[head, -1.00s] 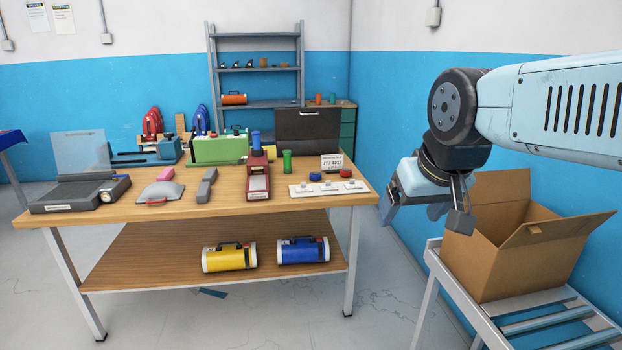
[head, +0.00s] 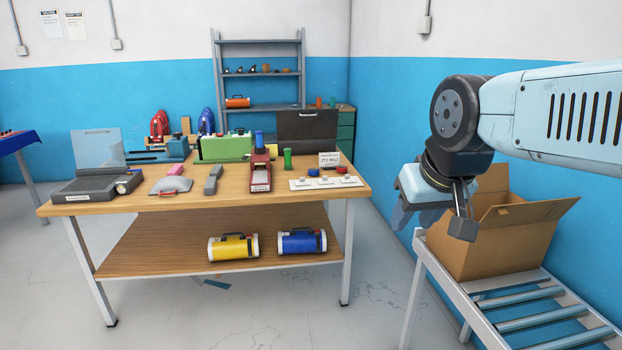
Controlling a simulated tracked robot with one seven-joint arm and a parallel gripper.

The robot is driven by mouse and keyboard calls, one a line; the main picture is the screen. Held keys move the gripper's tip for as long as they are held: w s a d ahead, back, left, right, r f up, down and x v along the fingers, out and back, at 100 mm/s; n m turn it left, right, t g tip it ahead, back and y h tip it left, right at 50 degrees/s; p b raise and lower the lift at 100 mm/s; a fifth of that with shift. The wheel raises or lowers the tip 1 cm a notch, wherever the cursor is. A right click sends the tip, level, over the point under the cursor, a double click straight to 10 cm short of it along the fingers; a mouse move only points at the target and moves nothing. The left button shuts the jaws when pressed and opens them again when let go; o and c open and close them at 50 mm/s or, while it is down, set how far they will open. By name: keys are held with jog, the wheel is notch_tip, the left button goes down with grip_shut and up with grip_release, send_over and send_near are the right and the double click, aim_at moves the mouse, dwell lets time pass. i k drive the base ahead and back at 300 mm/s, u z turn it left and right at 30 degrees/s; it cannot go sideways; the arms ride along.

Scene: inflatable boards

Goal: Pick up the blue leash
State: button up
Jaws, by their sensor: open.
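A blue coiled thing (head: 206,121), which looks like the blue leash, stands upright at the back left of the workbench (head: 130,202). A similar red coil (head: 160,124) is just left of it. The green case (head: 225,148) and a blue-grey device (head: 172,150) in front partly hide its lower part. My gripper (head: 432,222) is open and empty, hanging at the right in front of the cardboard box, well away from the blue coil.
The bench top holds a dark scale-like device (head: 95,187), a red device (head: 260,172) and a green cylinder (head: 288,158). Yellow (head: 232,247) and blue (head: 302,241) canisters lie on its lower shelf. The cardboard box (head: 510,242) sits on a roller conveyor (head: 530,312) at right. Floor in front is clear.

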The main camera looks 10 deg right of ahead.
aim_at(313, 171)
jog(key=u, duration=1.2)
jog(key=i, duration=2.6)
jog(key=z, duration=2.9)
